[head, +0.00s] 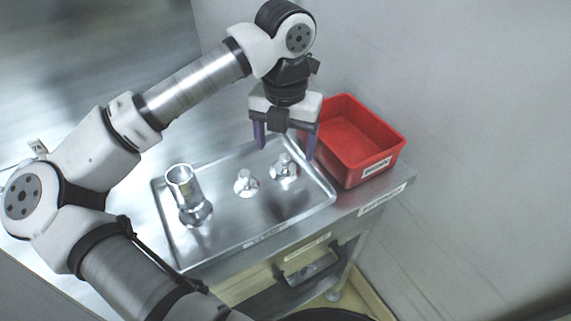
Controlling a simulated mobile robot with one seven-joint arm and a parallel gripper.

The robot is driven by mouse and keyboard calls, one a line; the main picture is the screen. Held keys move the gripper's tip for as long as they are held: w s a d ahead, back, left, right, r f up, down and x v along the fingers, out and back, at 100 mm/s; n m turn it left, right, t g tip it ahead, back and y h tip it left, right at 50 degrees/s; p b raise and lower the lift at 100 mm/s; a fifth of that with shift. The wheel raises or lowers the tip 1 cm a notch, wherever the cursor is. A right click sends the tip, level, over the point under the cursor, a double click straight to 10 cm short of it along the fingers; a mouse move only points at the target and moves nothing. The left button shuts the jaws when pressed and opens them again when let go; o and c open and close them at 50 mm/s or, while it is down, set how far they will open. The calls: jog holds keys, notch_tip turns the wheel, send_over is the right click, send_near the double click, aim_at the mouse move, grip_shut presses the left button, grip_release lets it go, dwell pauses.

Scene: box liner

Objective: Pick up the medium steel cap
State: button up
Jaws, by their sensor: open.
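My gripper (285,146) points down over the right back part of the steel tray (235,238), its purple fingers spread apart and nothing held between them. A small shiny steel cap (284,170) with a raised knob stands on the tray just below the fingers. A similar steel cap (245,184) stands left of it, outside the fingers. I cannot tell for sure which of these is the medium cap. No cap is hidden by the gripper as far as I see.
A red labelled bin (383,152) stands right of the tray, close to my gripper, and looks empty. The tray's front middle is clear. A plain wall (470,130) rises beyond the bin. A dark drawer handle (308,272) shows below the bench's front edge.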

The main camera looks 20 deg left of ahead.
aim_at(286, 158)
notch_tip(286, 158, down, 4)
jog(key=shift+f+p, duration=0.25)
jog(key=shift+p, duration=0.15)
jog(key=shift+c, duration=0.2)
jog(key=shift+s+d, duration=0.1)
grip_shut()
